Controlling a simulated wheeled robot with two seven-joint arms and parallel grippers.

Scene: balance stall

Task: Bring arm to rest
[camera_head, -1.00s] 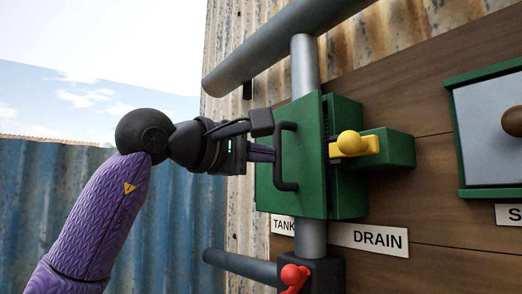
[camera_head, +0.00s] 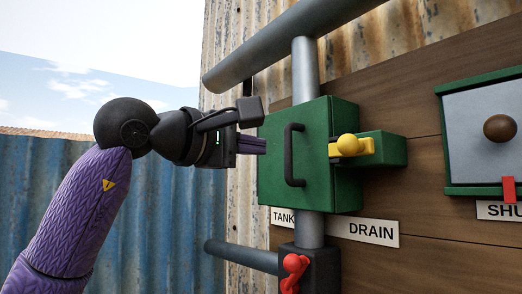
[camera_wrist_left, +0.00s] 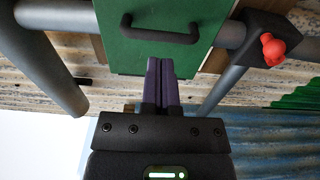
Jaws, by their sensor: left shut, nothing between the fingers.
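My left gripper (camera_head: 262,146) is in front of the green box (camera_head: 330,190), at its left edge in the head view. Its purple fingers are shut together with nothing between them. They point at the door's dark handle (camera_head: 289,155) but are not around it. In the left wrist view the fingertips (camera_wrist_left: 160,62) lie just by the handle (camera_wrist_left: 160,32), over the green door (camera_wrist_left: 115,55). I cannot tell if they touch the door. The door looks closed against the box. My right gripper is not in view.
A yellow lever (camera_head: 349,145) sits at the box's right side. A red valve handle (camera_head: 294,268) is below. Grey pipes (camera_head: 306,66) run above and beneath the box. A grey panel (camera_head: 475,135) with a brown knob is at right. Open space lies left of the arm.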

